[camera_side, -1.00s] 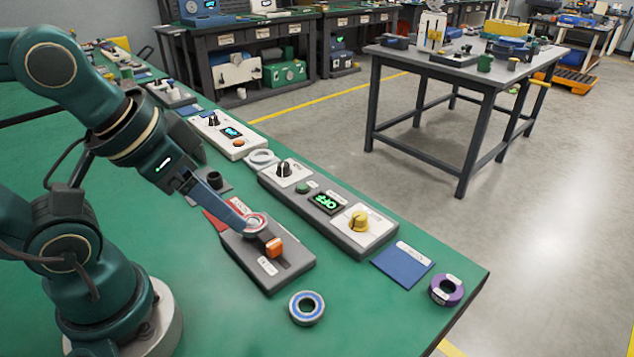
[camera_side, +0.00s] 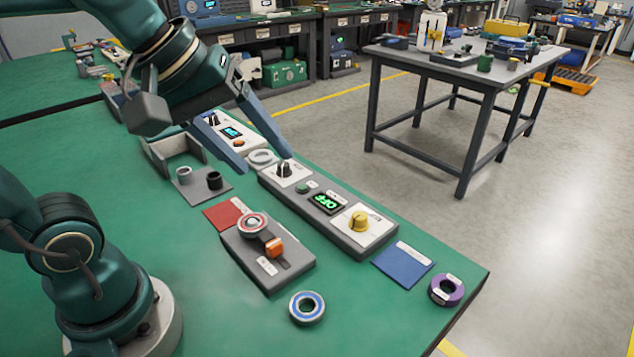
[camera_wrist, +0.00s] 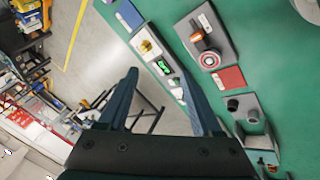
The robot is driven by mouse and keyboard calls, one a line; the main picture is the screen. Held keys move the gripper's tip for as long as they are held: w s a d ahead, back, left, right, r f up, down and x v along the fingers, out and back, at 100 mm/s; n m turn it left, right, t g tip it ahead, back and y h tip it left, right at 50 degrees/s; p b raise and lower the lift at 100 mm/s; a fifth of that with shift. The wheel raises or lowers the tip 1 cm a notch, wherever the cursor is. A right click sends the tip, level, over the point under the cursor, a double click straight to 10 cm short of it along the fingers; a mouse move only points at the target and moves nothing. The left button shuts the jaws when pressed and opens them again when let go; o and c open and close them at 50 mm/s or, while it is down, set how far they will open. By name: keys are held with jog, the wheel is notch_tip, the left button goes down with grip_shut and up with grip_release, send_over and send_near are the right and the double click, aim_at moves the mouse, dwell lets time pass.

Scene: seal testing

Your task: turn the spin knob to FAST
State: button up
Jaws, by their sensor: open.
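The grey control panel (camera_side: 320,222) lies near the table's right edge. It carries a black knob (camera_side: 284,168) at its far end, a yellow knob (camera_side: 358,221) at its near end and a lit display (camera_side: 326,203) reading OFF, upside down to the side camera. I cannot read which knob is labelled spin. My gripper (camera_side: 264,165) is open and empty above the panel's far end. In the side view one fingertip overlaps the black knob; contact cannot be told. In the wrist view the gripper (camera_wrist: 157,75) spans the panel, with the yellow knob (camera_wrist: 147,46) beyond the fingertips.
A grey fixture (camera_side: 243,262) with a red-and-white ring (camera_side: 252,224) and orange slider (camera_side: 274,247) is nearer me. A blue ring (camera_side: 307,307), purple ring (camera_side: 446,290) and blue pad (camera_side: 403,265) lie around. A second panel (camera_side: 229,134) and grey ring (camera_side: 262,157) sit just beyond.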

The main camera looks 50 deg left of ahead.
jog(key=w+a+r+n, duration=0.1)
jog(key=w+a+n, duration=0.2)
jog(key=w+n, duration=0.45)
jog(key=n+g+h, duration=0.2)
jog(key=n, duration=1)
send_over(283, 164)
jog(key=s+a, duration=0.1)
jog(key=s, duration=0.1)
jog(key=shift+m, duration=0.25)
jog(key=f, duration=1.4)
jog(key=shift+a+f, duration=0.15)
jog(key=shift+a, duration=0.05)
jog(key=shift+x, duration=2.4)
grip_shut()
